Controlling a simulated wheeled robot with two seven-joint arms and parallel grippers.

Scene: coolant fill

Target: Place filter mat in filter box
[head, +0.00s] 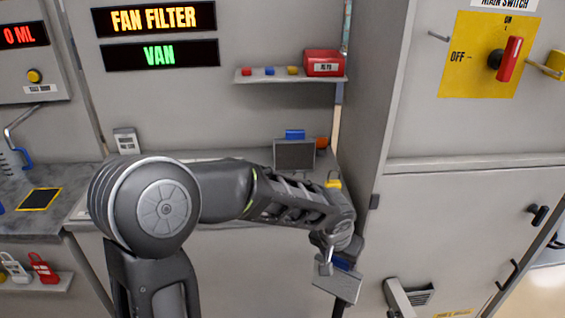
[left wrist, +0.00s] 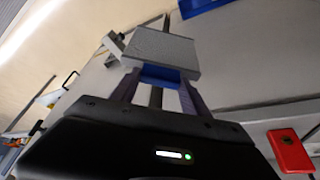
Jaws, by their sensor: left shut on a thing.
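My left gripper (head: 342,258) is shut on the blue grip of a grey filter mat (head: 338,284). The mat hangs tilted below the gripper, in front of the grey cabinet. In the left wrist view my fingers (left wrist: 158,88) pinch the blue grip and the grey mat (left wrist: 160,50) sticks out beyond them. What looks like the filter box (head: 412,297), an open louvred housing low on the cabinet front, is to the right of the mat, apart from it. It is cut off by the lower picture edge. My right gripper is not in view.
A similar grey panel with a blue tab (head: 294,154) stands on the counter behind my arm. A shelf (head: 290,77) carries a red box (head: 323,63) and small coloured pieces. A red main switch (head: 509,60) and black handles (head: 537,215) project from the right cabinet.

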